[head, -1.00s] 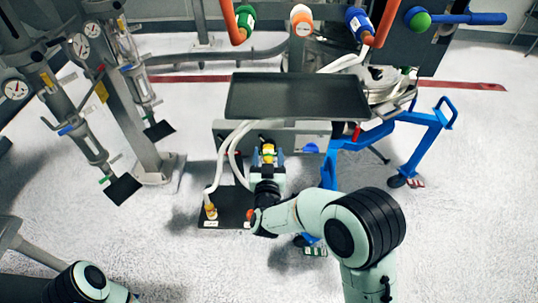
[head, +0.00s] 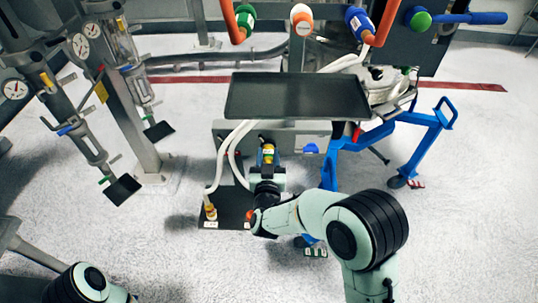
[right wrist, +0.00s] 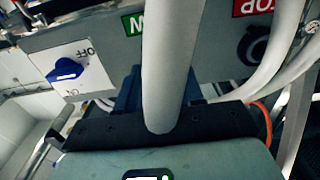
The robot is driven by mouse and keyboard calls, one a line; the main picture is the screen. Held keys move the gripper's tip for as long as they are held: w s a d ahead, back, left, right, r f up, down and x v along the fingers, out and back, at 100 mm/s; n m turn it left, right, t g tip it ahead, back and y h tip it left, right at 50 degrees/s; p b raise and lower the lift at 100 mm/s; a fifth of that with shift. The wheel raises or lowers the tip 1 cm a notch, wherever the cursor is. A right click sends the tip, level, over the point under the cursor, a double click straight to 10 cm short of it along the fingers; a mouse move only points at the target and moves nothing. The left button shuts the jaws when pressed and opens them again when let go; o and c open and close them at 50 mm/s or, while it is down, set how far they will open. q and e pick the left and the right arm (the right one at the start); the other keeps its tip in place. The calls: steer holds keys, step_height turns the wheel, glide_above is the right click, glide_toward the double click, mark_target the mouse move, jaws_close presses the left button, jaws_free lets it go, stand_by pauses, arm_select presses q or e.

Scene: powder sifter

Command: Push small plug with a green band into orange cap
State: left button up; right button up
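The orange cap (head: 301,15) hangs with a white end at the top middle of the head view. My right gripper (head: 267,159) is low in front of the grey panel, well below the cap. It appears shut on a small yellowish plug (head: 268,149); a greenish band seems to show on it, but it is too small to be sure. In the right wrist view a white hose (right wrist: 172,60) comes down in front of my gripper's blue fingers and hides what is between them. My left arm shows at the lower left; its gripper is out of view.
A green cap (head: 245,17) and a blue cap (head: 357,20) flank the orange one. A black tray (head: 300,95) juts out below them. Another brass plug (head: 210,211) stands on a low black mat (head: 232,203). A blue frame (head: 430,135) stands at right.

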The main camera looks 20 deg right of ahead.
jaws_close()
steer(key=shift+s, duration=0.1)
steer(key=shift+b+v, duration=0.55)
steer(key=shift+v, duration=2.4)
